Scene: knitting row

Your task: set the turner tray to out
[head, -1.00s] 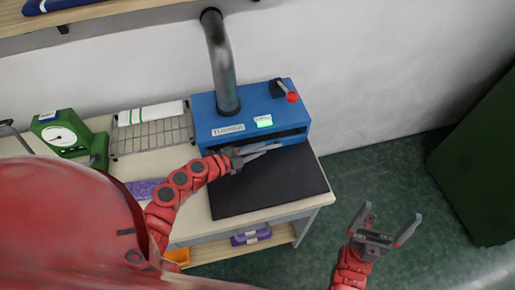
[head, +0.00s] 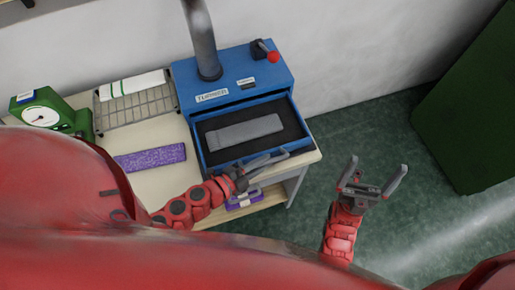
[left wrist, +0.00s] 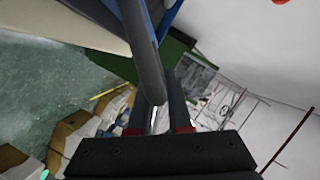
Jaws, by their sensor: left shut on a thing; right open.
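The turner (head: 215,85) is a blue box on the worktable, with a label on its front edge. Its tray (head: 296,118) extends from the front, with blue walls and a dark floor. A grey flat piece (head: 245,132) lies in the tray. My left gripper (head: 268,162) is at the tray's front edge, shut on the tray handle. In the left wrist view, a grey bar that looks like the handle (left wrist: 146,50) runs between the fingers (left wrist: 160,112). The fingers partly hide the tray front. My right gripper (head: 376,174) is open and empty, right of the table above the floor.
A red-knobbed lever (head: 272,56) and a grey pipe (head: 202,40) are on top of the turner. Left are a wire rack (head: 138,105), a purple knitted strip (head: 150,158) and a green dial scale (head: 45,115). A dark green block (head: 470,110) stands right.

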